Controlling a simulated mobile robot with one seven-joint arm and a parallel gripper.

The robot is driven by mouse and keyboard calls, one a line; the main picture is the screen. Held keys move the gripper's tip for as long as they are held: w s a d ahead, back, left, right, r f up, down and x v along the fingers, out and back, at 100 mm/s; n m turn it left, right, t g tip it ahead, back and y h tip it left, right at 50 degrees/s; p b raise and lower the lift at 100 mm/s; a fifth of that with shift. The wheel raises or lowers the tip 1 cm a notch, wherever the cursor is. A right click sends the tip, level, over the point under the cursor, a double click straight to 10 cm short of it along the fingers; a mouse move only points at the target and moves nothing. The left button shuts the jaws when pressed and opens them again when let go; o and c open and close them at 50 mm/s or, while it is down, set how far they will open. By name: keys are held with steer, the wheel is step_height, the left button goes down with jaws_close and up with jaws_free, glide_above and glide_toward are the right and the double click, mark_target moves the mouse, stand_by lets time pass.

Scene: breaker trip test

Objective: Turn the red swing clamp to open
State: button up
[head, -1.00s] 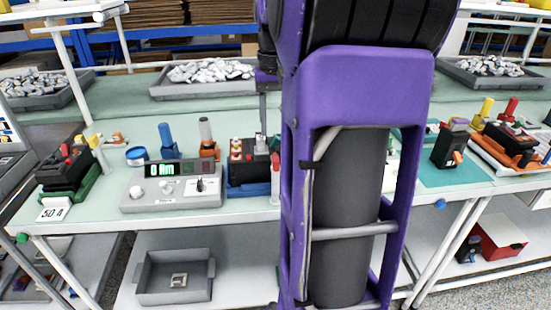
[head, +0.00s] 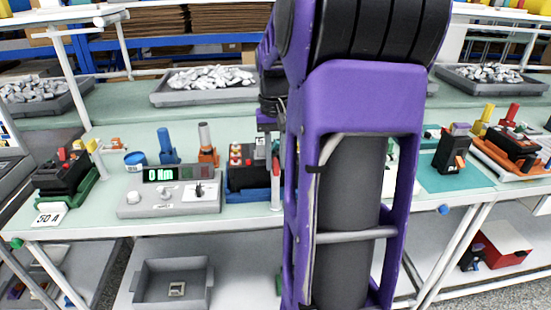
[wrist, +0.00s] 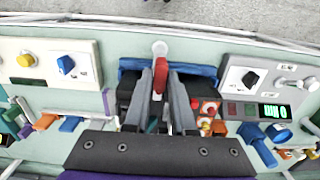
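The red swing clamp (wrist: 160,76) shows in the wrist view as an upright red handle by a white post (wrist: 160,48), at the edge of a blue fixture (wrist: 130,66). In the head view the red clamp (head: 275,166) stands at the right end of the blue fixture, just left of my purple arm. My gripper (wrist: 161,84) is open, pointing down, with one finger on each side of the red handle. Whether the fingers touch it cannot be told. A black breaker (head: 246,178) sits in the fixture, partly hidden by my fingers in the wrist view.
A grey test box with a lit display (head: 170,192) stands left of the fixture. Red and white buttons (wrist: 208,108) lie close to my right finger in the wrist view. Blue and orange toggle clamps stand behind. My arm hides the bench's middle.

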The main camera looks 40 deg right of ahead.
jaws_close()
steer(key=shift+m, duration=0.3)
steer(key=m+p, duration=0.2)
steer(key=shift+r+m, duration=0.15)
steer(key=shift+m, duration=0.25)
steer(key=m+p, duration=0.2)
steer(key=m, duration=0.3)
steer(key=m+p, duration=0.2)
steer(key=m, duration=0.3)
steer(key=shift+m+p, duration=1.35)
steer(key=shift+m, duration=0.85)
